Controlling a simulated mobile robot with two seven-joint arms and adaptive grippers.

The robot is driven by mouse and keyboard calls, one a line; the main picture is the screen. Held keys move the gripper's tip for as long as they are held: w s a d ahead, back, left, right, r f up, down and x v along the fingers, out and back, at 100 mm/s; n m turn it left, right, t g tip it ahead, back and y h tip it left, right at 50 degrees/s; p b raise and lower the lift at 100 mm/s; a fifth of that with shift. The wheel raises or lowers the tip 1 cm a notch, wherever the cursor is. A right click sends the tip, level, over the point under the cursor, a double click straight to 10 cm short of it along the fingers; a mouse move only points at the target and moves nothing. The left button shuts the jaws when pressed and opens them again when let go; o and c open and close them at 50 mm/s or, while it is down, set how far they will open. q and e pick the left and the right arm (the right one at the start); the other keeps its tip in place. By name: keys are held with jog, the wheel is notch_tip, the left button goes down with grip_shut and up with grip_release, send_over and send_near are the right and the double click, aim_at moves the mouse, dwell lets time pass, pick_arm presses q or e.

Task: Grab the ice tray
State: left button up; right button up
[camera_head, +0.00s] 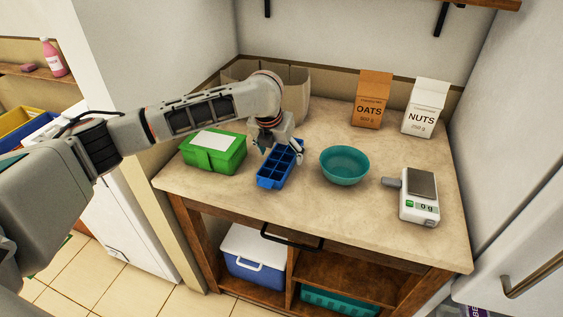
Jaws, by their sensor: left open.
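The blue ice tray (277,170) lies on the beige counter, between a green box and a teal bowl. It has several open compartments. My left arm reaches in from the left, and my left gripper (281,153) points down over the far end of the tray. The gripper is open, and its fingers are close to the tray. I cannot tell whether they touch it. The gripper hides part of the tray's far end. My right gripper does not show.
The green box (205,160) is left of the tray and the teal bowl (344,170) right of it. A kitchen scale (421,207) stands farther right. Bags of oats (371,103) and nuts (424,110) stand at the back. The counter's front strip (330,225) is clear.

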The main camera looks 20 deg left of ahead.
pick_arm(q)
jog(key=shift+w+f, duration=0.35)
jog(key=shift+f, duration=0.3)
jog(key=shift+r, duration=0.15)
jog(key=c, duration=1.4)
jog(key=shift+c, duration=0.2)
